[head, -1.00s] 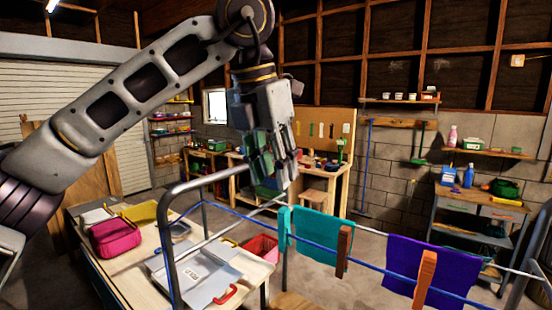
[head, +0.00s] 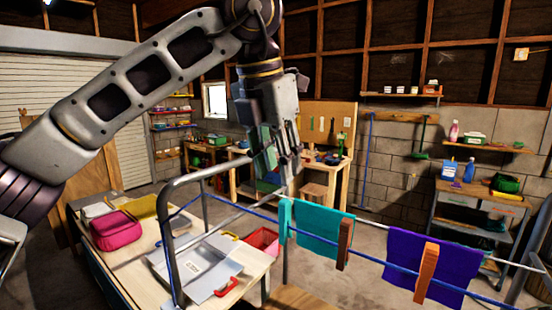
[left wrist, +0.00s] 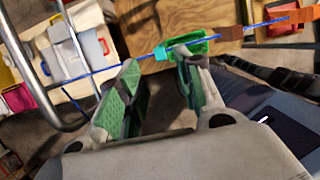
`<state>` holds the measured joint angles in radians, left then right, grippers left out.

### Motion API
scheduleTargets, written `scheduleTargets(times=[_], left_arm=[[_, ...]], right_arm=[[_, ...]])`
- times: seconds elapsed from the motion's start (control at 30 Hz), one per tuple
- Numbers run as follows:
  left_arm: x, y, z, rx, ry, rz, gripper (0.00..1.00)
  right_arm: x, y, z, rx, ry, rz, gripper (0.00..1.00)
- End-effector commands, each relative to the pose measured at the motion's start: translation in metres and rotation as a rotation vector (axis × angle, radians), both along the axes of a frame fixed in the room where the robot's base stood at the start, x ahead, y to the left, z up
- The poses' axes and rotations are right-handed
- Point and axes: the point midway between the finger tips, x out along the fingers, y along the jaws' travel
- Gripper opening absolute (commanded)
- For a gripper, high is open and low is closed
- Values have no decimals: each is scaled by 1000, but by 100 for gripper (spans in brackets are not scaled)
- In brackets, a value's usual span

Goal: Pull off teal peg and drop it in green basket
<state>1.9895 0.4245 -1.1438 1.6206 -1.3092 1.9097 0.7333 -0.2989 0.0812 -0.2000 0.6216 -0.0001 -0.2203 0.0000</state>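The teal peg (head: 284,216) is on the blue line at the left edge of a teal cloth (head: 325,228). It also shows in the left wrist view (left wrist: 159,52), just beyond my fingertips. My left gripper (head: 272,163) hangs above and a little left of the peg in the head view. In the left wrist view it (left wrist: 158,75) is open, with nothing between its green-padded fingers. My right gripper is not in view.
A grey metal rail (head: 172,235) and the blue line cross in front. Brown pegs (head: 344,243) and a purple cloth (head: 415,262) hang to the right. A table (head: 130,262) with a pink bag (head: 116,230) is at left. A red basket (head: 262,239) stands behind the line.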

Motion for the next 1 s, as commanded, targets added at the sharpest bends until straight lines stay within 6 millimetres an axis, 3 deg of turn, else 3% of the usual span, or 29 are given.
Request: scheduleTargets(times=[1.0], left_arm=[[17, -11, -74, 0, 1, 0, 36]], right_arm=[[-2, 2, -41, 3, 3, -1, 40]])
